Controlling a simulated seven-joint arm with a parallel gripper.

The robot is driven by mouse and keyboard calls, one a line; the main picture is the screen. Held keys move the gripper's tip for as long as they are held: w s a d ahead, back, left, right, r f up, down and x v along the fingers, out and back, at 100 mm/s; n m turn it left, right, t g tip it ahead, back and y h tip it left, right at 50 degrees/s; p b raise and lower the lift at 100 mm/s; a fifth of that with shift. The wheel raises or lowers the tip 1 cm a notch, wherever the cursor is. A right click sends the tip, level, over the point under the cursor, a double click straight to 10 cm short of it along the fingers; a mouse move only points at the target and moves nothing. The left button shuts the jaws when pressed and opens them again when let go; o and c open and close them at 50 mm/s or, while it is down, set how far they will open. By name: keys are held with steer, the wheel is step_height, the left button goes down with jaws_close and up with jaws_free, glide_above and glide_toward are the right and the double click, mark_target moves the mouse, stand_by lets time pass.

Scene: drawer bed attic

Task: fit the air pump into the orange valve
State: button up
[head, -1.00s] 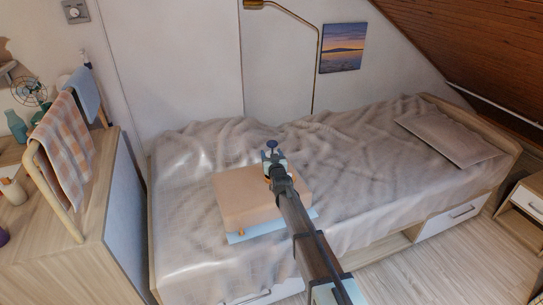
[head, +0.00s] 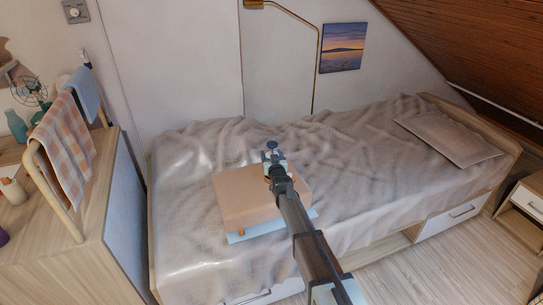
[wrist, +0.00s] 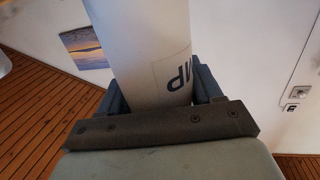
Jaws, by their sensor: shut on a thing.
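My gripper (head: 274,163) is shut on the air pump (head: 271,146), whose blue top shows above the fingers in the head view. In the wrist view the pump is a pale grey cylinder (wrist: 145,45) with dark lettering, held between the two fingers. The gripper is over the back right part of a tan block (head: 250,203) on the bed. A small orange piece (head: 241,232) shows at the block's front left; I cannot tell whether it is the valve. A bit of orange also shows beside the gripper. The pump's lower end is hidden, so I cannot tell whether it touches anything.
The tan block lies on a pale blue sheet (head: 247,235) on the rumpled bed cover (head: 355,175). A pillow (head: 450,136) lies at the right. A wooden cabinet (head: 80,240) with a towel rack stands at the left. A lamp pole (head: 316,80) rises behind the bed.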

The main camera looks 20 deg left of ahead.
steer(key=shift+f, duration=1.45)
steer(key=o, duration=1.3)
steer(key=shift+s, duration=0.1)
steer(key=v, duration=1.3)
steer(key=shift+s+d, duration=0.25)
steer(key=shift+d, duration=0.05)
